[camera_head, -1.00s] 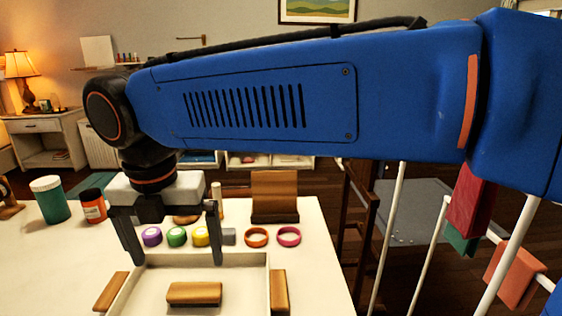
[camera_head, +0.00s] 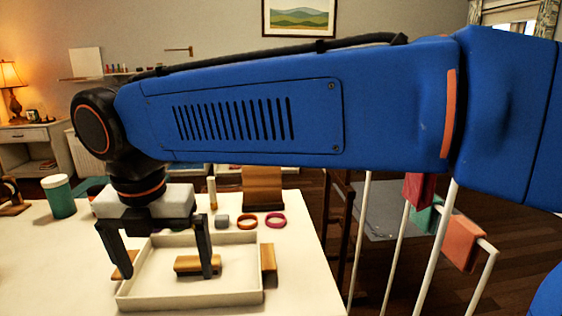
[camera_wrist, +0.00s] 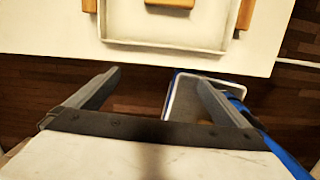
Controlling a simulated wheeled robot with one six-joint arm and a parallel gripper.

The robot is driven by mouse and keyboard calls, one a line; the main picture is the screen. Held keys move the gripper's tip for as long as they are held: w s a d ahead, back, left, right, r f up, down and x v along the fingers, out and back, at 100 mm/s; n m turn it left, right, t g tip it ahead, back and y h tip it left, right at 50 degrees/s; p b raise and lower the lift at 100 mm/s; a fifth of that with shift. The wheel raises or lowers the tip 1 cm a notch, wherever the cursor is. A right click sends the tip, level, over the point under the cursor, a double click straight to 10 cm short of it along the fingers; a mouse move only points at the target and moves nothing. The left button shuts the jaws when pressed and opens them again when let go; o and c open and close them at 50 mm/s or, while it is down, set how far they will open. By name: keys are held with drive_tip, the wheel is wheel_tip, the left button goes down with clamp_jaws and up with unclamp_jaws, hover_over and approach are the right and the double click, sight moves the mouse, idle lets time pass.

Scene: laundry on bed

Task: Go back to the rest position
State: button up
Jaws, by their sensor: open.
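My gripper (camera_head: 160,262) hangs from the blue arm at the left of the head view, its two dark fingers spread and pointing down. In that view the fingers overlap the white tray (camera_head: 190,297) on the table. In the wrist view my gripper (camera_wrist: 155,90) is open and nothing is between its fingers.
A wooden block (camera_head: 192,265) lies in the tray. A white rack with hanging cloths (camera_head: 463,242) stands at right.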

drive_tip(key=w+d+f+m, duration=0.1)
drive_tip(key=w+d+m, duration=0.2)
drive_tip(key=d+m, duration=0.45)
drive_tip(key=w+d+f+m+t, duration=0.1)
drive_tip(key=w+d+f+m, duration=0.2)
drive_tip(key=d, duration=0.8)
drive_tip(key=w+d+m, duration=0.2)
drive_tip(key=d+m, duration=0.5)
drive_tip(key=d, duration=0.3)
drive_tip(key=s+d+f+m, duration=0.3)
drive_tip(key=d+m, duration=0.3)
drive_tip(key=s+d+f+m+t, duration=0.1)
drive_tip(key=s+d+f+m, duration=0.2)
drive_tip(key=d+m, duration=0.4)
drive_tip(key=s+d+f+m+t, duration=0.1)
drive_tip(key=s+d+f+m, duration=0.2)
drive_tip(key=d+f+m, duration=0.2)
drive_tip(key=shift+d+f+m, duration=0.25)
drive_tip(key=shift+d+m, duration=0.4)
drive_tip(key=shift+d, duration=0.3)
